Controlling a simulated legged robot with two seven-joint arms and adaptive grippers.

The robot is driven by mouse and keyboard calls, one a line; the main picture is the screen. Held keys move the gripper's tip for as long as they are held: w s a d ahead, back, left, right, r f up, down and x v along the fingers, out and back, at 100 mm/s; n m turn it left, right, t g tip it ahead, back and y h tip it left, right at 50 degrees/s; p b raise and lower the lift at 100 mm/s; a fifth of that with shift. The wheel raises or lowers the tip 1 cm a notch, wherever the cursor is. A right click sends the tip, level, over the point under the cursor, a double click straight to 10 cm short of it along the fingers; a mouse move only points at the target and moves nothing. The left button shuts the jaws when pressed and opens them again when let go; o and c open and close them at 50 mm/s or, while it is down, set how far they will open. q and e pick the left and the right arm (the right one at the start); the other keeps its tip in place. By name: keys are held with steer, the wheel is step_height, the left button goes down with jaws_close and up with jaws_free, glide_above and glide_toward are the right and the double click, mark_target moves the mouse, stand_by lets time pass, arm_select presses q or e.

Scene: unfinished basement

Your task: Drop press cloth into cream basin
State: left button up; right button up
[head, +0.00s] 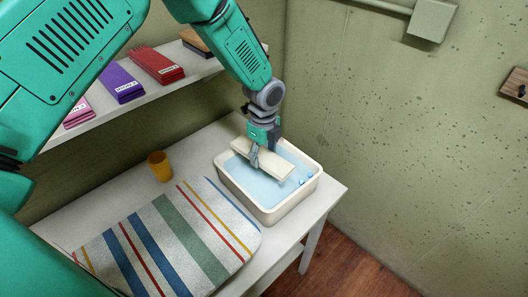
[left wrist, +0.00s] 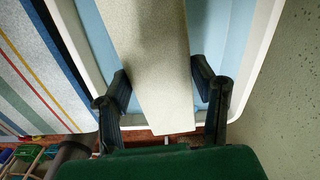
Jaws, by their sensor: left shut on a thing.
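The press cloth (head: 277,167) is a pale beige folded strip. My left gripper (head: 256,157) is shut on it and holds it over the cream basin (head: 268,214). In the left wrist view my two dark fingers (left wrist: 164,82) lie along the sides of the cloth (left wrist: 150,50). The basin is rectangular with light blue inside, and its rim also shows in the left wrist view (left wrist: 262,45). The cloth lies within the basin's outline in the head view; its exact height above the bottom is hard to tell. My right gripper is out of view.
A striped ironing pad (head: 178,240) lies left of the basin on the white table (head: 118,194). An orange cup (head: 159,166) stands behind it. A shelf (head: 140,98) above holds folded purple and red cloths. Walls stand close behind.

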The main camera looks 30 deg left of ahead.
mark_target(264, 155)
arm_select(q)
steer(key=shift+f+b, duration=0.75)
steer(key=shift+f, duration=0.6)
steer(key=o, duration=1.1)
steer(key=shift+c, duration=0.2)
steer(key=shift+r, duration=0.1)
steer(key=shift+r, duration=0.3)
step_height(264, 155, up, 11)
steer(key=shift+r, duration=0.1)
